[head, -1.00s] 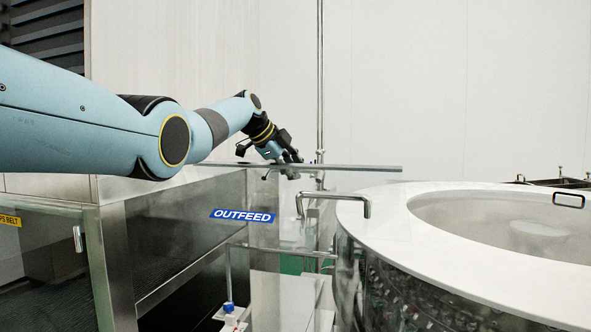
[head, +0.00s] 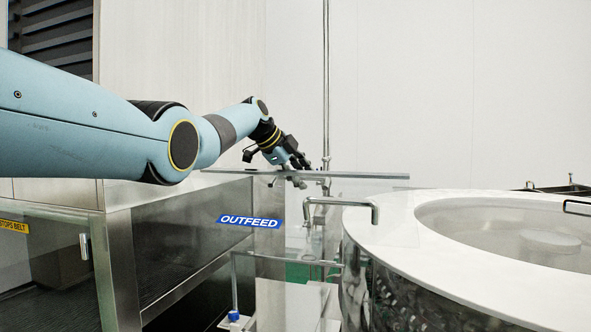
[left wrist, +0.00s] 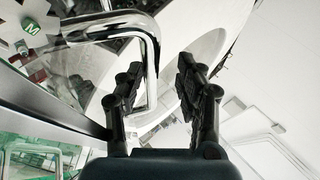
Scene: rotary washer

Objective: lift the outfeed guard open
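The blue OUTFEED label (head: 250,221) marks the outfeed side, beside the steel housing. The outfeed guard seems to be a clear panel there; its outline is hard to make out. A bent metal handle (head: 340,202) stands right of the label, near the drum rim; a bent metal bar, likely this handle, also shows in the left wrist view (left wrist: 151,70). My left gripper (head: 303,172) is at the thin grey bar, up and left of the handle in the picture. In the left wrist view its fingers (left wrist: 160,85) are apart, with the bar's bend close to the left finger; contact is unclear. My right gripper is out of view.
The round white-rimmed washer drum (head: 400,225) fills the right. A flat grey bar (head: 370,175) runs across behind the handle. The steel housing (head: 120,250) stands at left under my arm. A vertical pipe (head: 326,80) rises at the back wall.

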